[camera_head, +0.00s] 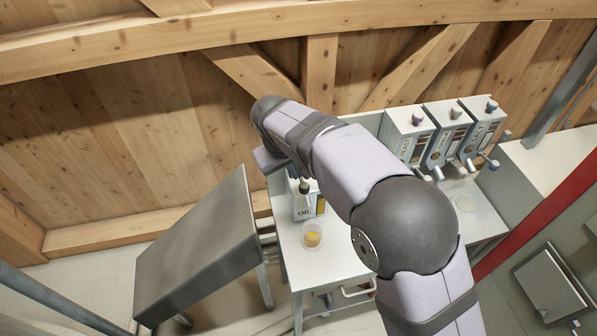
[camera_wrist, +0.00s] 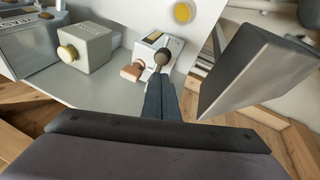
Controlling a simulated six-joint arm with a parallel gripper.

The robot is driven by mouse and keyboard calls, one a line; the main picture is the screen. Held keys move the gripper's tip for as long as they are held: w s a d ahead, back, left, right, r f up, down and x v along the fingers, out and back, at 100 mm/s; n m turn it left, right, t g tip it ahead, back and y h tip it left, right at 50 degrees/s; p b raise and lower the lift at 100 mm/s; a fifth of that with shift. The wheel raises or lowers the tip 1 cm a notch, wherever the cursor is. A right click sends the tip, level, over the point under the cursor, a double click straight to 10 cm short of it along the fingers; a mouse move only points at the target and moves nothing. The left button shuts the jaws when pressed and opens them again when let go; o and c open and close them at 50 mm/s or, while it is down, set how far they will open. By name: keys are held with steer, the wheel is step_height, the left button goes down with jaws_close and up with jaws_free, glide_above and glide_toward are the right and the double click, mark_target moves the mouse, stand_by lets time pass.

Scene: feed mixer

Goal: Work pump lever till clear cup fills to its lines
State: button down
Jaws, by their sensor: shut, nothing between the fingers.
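The white pump box marked OIL (camera_head: 309,205) stands on the table, partly behind my arm. Its lever has a dark round knob (camera_head: 304,187), which also shows in the wrist view (camera_wrist: 163,57). The clear cup (camera_head: 312,236) stands just in front of the box with yellow-orange oil in it. Its lines are too small to read. In the wrist view the cup (camera_wrist: 183,12) is at the top. My gripper (camera_wrist: 161,78) is shut and empty, its fingertips at or very close to the knob. I cannot tell whether they touch.
A grey slanted panel (camera_head: 200,250) stands left of the table, close to my gripper (camera_wrist: 255,65). Several white dispensers (camera_head: 445,135) with levers stand at the back right. A grey box with a yellow knob (camera_wrist: 85,48) is beside the oil pump in the wrist view.

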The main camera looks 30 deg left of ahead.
mark_target(300, 189)
steer(key=shift+s+d+f, duration=0.1)
steer(key=shift+d+f, duration=0.35)
steer(key=shift+f, duration=0.3)
steer(key=shift+f, duration=0.15)
steer(key=f+b, duration=0.1)
steer(key=b, duration=0.3)
steer(key=f+t+y+b, duration=0.1)
steer(key=b, duration=0.4)
steer(key=s+d+f+t+y+b, duration=0.1)
steer(key=b, duration=0.3)
steer(key=shift+f, duration=0.2)
step_height(300, 189, down, 2)
steer(key=t+y+b, duration=0.1)
steer(key=b, duration=1)
steer(key=shift+s+d+m+t, duration=0.1)
steer(key=shift+d+m+t, duration=0.05)
steer(key=shift+m+t, duration=0.2)
steer(key=shift+s+d+f+b, duration=0.1)
steer(key=shift+f+b, duration=0.3)
steer(key=shift+b, duration=0.45)
